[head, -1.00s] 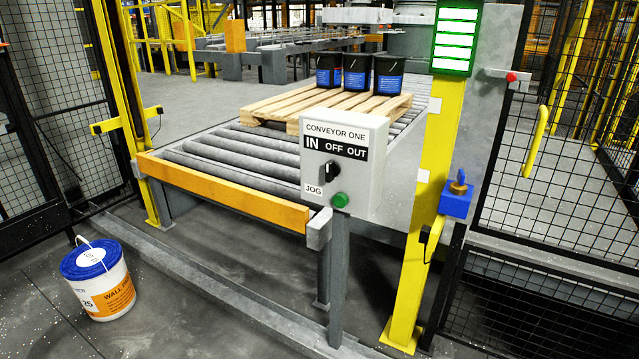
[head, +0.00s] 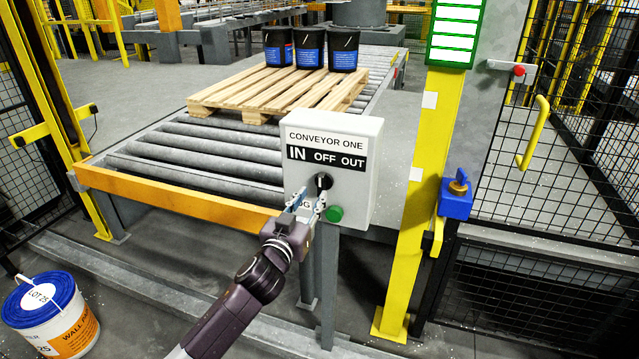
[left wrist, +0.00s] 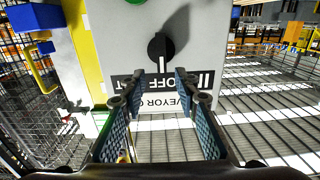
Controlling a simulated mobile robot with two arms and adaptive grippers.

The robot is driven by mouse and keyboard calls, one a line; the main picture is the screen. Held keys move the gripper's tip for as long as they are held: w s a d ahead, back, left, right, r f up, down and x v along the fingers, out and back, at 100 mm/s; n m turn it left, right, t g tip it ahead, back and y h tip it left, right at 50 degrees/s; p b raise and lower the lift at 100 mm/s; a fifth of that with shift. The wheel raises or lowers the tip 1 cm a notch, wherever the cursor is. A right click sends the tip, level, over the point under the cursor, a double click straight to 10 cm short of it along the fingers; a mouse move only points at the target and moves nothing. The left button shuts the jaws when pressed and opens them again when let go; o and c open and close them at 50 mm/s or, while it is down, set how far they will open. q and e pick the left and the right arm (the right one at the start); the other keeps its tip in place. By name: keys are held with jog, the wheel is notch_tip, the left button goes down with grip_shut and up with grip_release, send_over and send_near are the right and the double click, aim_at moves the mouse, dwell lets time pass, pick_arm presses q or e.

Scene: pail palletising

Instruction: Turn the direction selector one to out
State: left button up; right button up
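The direction selector (head: 323,182) is a black knob with a pale pointer on the grey conveyor one control box (head: 362,190). Its label strip (head: 326,157) reads IN, OFF, OUT. In the left wrist view, which is upside down, the knob (left wrist: 160,46) has its pointer towards OFF. My left gripper (head: 309,200) is in front of the box, just below and left of the knob. In the left wrist view its two fingers (left wrist: 157,84) are apart with nothing between them, and the knob stands beyond the tips. My right gripper is not in view.
A green button (head: 334,214) sits just below the knob. A wooden pallet (head: 262,88) with black pails (head: 311,48) rests on the roller conveyor (head: 190,160). A yellow post (head: 412,190) stands to the right. A white pail (head: 52,318) is on the floor at left.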

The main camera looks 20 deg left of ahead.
aim_at(320, 183)
pick_arm(q)
jog(key=w, duration=0.5)
jog(key=shift+w+a+f+p, duration=0.1)
jog(key=shift+p, duration=0.2)
jog(key=shift+w, duration=0.65)
jog(key=shift+w+f, duration=0.1)
jog(key=shift+w, duration=0.1)
grip_shut()
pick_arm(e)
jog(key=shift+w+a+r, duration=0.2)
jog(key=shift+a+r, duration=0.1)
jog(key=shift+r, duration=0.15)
